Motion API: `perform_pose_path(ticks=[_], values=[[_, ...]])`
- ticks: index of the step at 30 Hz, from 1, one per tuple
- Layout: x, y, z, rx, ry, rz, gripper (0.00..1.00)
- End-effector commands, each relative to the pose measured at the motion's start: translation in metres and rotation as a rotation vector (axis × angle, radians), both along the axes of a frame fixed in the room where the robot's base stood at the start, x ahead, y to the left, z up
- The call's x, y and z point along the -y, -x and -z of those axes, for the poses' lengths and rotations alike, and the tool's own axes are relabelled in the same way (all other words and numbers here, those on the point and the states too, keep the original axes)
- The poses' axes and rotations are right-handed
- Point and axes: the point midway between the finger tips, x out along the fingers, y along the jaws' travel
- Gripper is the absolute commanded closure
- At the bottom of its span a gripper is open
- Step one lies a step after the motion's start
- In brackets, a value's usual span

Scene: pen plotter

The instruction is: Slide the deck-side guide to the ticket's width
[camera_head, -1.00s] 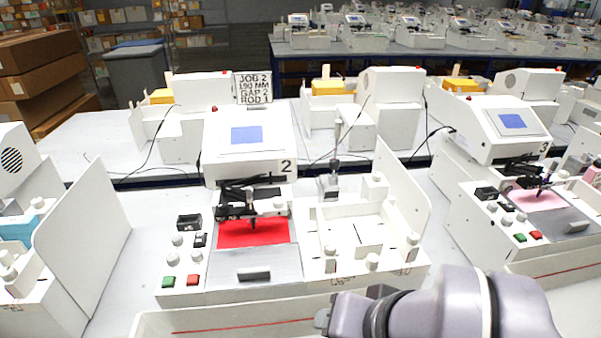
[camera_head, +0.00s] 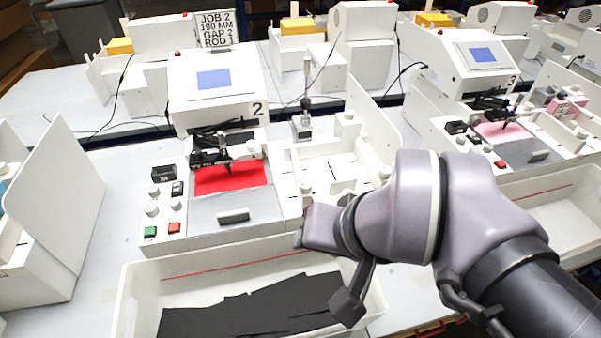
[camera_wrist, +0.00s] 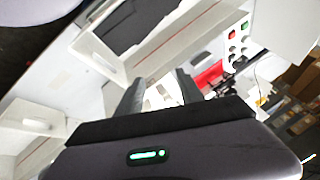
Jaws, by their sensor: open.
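The white pen plotter marked 2 (camera_head: 215,90) stands ahead. A red sheet (camera_head: 232,178) lies on it under a black pen carriage (camera_head: 225,152), behind a grey deck plate (camera_head: 232,208). The ticket sign (camera_head: 215,28) behind it reads JOB 2, 190 MM, GAP 2, ROD 1. A white tray (camera_head: 328,170) with several knobs is right of the deck. I cannot tell which part is the guide. My gripper (camera_wrist: 160,90) is open, with nothing visible between its fingers. In the head view, my wrist is over the machine's front right, and the fingertips are not clear there.
A white bin (camera_head: 125,300) with black sheets (camera_head: 260,305) is in front of the plotter. Green and red buttons (camera_head: 162,230) are left of the deck. An upright white panel (camera_head: 370,115) rises right of the tray. Another plotter marked 3 (camera_head: 475,60) stands at right.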

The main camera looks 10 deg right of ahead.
Motion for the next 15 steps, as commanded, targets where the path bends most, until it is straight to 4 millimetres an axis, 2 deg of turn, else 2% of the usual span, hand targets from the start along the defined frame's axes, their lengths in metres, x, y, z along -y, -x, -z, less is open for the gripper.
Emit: perform_pose_path(ticks=[1, 3, 7, 9, 12, 15], values=[[0.002, -0.016, -0.022, -0.03, 0.015, -0.015, 0.55], [0.006, -0.051, -0.048, -0.09, 0.05, -0.051, 0.55], [0.015, -0.127, -0.077, -0.21, 0.117, -0.126, 0.55], [0.02, -0.168, -0.078, -0.274, 0.148, -0.164, 0.55], [0.027, -0.218, -0.067, -0.356, 0.187, -0.213, 0.55], [0.033, -0.251, -0.048, -0.416, 0.214, -0.248, 0.55]])
